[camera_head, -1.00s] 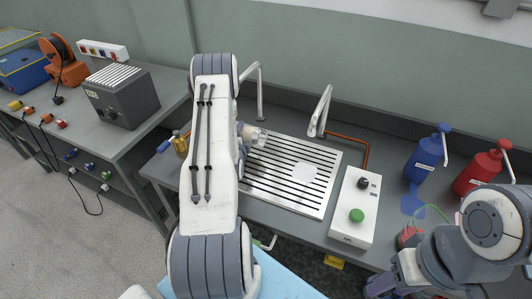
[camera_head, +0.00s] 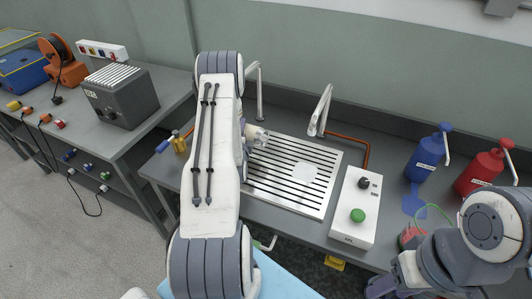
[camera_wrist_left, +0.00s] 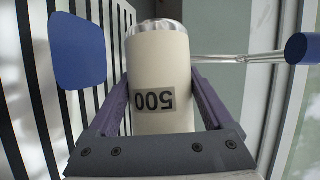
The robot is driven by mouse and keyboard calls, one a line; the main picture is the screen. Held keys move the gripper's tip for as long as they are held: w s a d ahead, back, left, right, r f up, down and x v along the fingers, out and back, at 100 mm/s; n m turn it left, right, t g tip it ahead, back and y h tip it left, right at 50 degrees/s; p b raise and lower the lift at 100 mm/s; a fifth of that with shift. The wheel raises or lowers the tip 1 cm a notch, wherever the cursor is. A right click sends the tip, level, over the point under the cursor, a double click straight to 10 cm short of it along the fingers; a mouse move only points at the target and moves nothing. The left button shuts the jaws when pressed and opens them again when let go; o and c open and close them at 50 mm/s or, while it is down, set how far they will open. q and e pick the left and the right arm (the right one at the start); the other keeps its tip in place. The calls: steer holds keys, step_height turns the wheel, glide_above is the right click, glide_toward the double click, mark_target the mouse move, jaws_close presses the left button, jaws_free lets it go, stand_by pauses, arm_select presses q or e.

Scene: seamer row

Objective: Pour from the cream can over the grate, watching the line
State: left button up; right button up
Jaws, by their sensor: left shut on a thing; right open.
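The cream can (camera_head: 256,136) is a pale cylinder with a silver end. It shows beside my left arm, over the upper left part of the slotted grate (camera_head: 327,205), and looks tipped towards the right. In the left wrist view, the can (camera_wrist_left: 160,65) has an upside-down "500" label. My left gripper (camera_wrist_left: 160,100) is shut on it, a purple finger on each side. My left arm hides part of the can and grate in the head view. A pale patch (camera_head: 305,172) lies on the grate; no stream is visible. My right gripper (camera_head: 377,288) is open at the bottom right, partly cut off.
Blue (camera_head: 426,157) and red (camera_head: 482,172) pump bottles stand further right. A dark grey box (camera_head: 122,96) sits on the left bench.

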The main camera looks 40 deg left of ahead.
mark_target(246, 130)
arm_select(q)
steer(key=shift+d+r+m+t+y+b, duration=0.2)
steer(key=shift+r+m+t+y+b, duration=0.1)
steer(key=shift+r+m+b, duration=0.2)
steer(key=shift+d+r+m+t+y+b, duration=0.2)
steer(key=shift+r+m+y+b, duration=0.15)
steer(key=shift+r+b, duration=0.2)
stand_by(1.1)
steer(key=shift+w+d+r+m+y+b, duration=0.1)
steer(key=shift+d+r+m+y+b, duration=0.2)
steer(key=shift+r+m+b, duration=0.4)
stand_by(0.7)
